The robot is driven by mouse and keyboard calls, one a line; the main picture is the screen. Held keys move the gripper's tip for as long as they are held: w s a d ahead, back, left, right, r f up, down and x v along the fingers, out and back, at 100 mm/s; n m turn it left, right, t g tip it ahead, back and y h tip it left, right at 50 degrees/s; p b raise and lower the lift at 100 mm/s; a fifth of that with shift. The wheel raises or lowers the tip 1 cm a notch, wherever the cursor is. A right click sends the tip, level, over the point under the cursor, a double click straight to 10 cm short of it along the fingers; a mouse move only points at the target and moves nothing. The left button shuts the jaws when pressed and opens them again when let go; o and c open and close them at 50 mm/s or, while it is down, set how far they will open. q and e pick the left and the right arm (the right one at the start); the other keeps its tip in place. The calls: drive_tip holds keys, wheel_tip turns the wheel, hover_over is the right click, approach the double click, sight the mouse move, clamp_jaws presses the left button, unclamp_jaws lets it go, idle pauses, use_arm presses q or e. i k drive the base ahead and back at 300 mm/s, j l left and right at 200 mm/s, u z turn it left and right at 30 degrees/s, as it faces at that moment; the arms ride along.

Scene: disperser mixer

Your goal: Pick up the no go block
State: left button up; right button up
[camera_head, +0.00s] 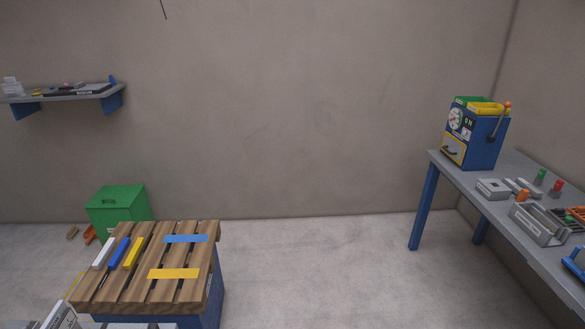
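I cannot tell by marking which thing is the no go block. A white block (103,253), a blue block (119,252) and a yellow block (133,253) lie side by side on the left of a slatted wooden pallet top (148,286). On the grey table at the right, a square grey block with a recess in its top (492,188) lies near the mixer, with grey bars (520,187) beside it.
The grey table (500,216) also holds a blue and yellow machine (475,133), a grey open tray (538,225) and small coloured pegs. A green box (118,207) stands behind the pallet. A wall shelf (66,95) holds small items. The middle floor (320,270) is clear.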

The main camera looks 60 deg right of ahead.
sight(555, 193)
drive_tip(key=l+z, duration=0.1)
drive_tip(key=z, duration=1.25)
drive_tip(key=l+z, duration=0.4)
drive_tip(key=i+l+z, duration=0.1)
drive_tip(key=z, duration=0.25)
drive_tip(key=i+l+z, duration=0.1)
drive_tip(key=l+z, duration=0.3)
drive_tip(key=i+l+z, duration=0.1)
drive_tip(key=z, duration=0.25)
drive_tip(key=i+l+z, duration=0.2)
drive_tip(key=i+l, duration=0.35)
drive_tip(key=i+l+z, duration=0.2)
drive_tip(key=i+l, duration=0.25)
drive_tip(key=i, duration=0.1)
